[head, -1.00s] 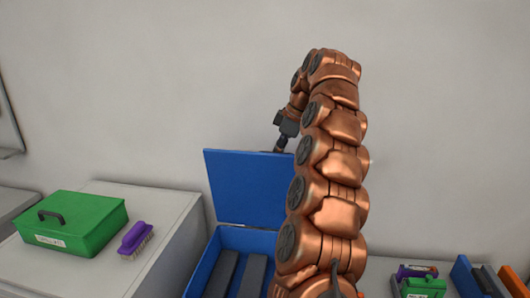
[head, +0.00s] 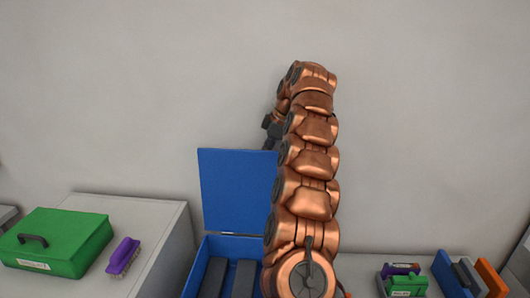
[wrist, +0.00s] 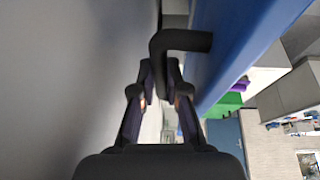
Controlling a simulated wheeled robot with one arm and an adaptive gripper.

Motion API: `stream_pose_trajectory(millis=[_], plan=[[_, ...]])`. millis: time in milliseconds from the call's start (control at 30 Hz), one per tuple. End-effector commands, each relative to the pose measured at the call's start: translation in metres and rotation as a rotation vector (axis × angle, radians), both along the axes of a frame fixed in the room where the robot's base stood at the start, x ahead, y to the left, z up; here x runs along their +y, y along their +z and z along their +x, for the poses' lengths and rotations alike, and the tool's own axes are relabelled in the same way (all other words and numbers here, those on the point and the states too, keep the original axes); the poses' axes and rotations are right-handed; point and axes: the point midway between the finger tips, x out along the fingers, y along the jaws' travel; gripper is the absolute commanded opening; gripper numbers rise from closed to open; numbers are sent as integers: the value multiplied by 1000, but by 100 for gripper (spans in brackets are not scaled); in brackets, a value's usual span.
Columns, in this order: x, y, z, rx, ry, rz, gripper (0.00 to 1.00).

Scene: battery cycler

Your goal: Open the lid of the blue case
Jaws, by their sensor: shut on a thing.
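The blue case (head: 205,252) stands on the bench with its blue lid (head: 232,190) raised about upright behind it. Dark bars lie inside the case. The lid's face also shows in the wrist view (wrist: 232,40). A black bent handle (wrist: 183,41) sticks out from the lid there. My gripper (wrist: 161,75) is shut on this handle, with its fingertips at the handle's bend. In the head view my gripper (head: 268,142) is at the lid's top edge, mostly behind it. My arm hides the right part of the case and lid.
A green case (head: 62,240) with a dark handle and a purple brush (head: 123,257) are on the left surface. At right are a small green case (head: 406,285) and several upright blocks (head: 462,272). A plain wall stands behind the lid.

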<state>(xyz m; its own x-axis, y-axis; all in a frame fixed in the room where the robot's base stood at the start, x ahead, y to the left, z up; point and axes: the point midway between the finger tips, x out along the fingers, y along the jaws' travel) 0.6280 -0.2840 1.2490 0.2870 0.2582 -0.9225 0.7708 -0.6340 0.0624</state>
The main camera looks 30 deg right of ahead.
Motion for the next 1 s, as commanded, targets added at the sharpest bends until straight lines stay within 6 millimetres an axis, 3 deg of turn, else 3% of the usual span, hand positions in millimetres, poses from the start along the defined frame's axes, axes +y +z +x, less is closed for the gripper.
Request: stream_pose_trajectory(millis=[267,300,533,1000], plan=[[1,4,2,-11,1,-3,0],[1,5,2,-11,1,-3,16],[0,3,1,-6,0,-1,39],[-1,4,-1,-4,-1,-2,39]])
